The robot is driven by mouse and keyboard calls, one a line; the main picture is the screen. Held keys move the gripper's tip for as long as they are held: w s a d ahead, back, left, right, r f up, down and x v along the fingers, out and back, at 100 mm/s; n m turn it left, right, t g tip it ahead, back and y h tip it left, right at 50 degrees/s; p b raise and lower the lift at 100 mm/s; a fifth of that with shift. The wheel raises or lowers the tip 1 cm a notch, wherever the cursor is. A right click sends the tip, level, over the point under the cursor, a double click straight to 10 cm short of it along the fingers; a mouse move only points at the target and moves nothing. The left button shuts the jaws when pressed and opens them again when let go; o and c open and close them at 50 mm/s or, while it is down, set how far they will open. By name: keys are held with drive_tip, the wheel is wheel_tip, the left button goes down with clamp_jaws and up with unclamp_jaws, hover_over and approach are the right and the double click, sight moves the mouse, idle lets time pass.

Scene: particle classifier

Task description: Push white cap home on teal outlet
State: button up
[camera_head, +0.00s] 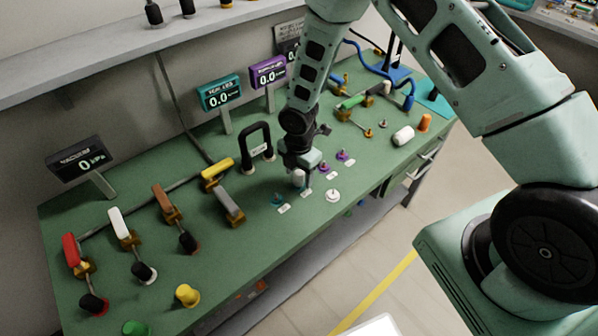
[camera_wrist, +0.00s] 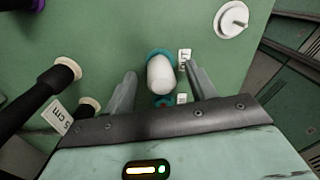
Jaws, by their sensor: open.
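The white cap (camera_wrist: 161,78) stands between my two fingers in the wrist view, with a gap visible on each side. It is over the teal outlet (camera_wrist: 154,52), whose ring shows around the cap's far edge. How far down the cap sits I cannot tell. My gripper (camera_wrist: 160,82) is open around the cap and points down at the bench. In the head view my gripper (camera_head: 300,162) is above the middle of the bench, with the white cap (camera_head: 298,178) just under it. The outlet beneath the cap is hidden there.
A black arched handle (camera_head: 257,143) stands close left of my gripper. A white disc with a peg (camera_head: 333,195) lies at the right. Small labels and purple fittings (camera_head: 342,156) are near. Several lever valves fill the left; a white cylinder (camera_head: 403,136) lies far right.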

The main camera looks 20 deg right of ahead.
sight(299, 172)
drive_tip(key=shift+r, duration=0.1)
wheel_tip(299, 172, up, 17)
drive_tip(key=b, duration=0.2)
drive_tip(key=shift+r, duration=0.1)
idle(0.5)
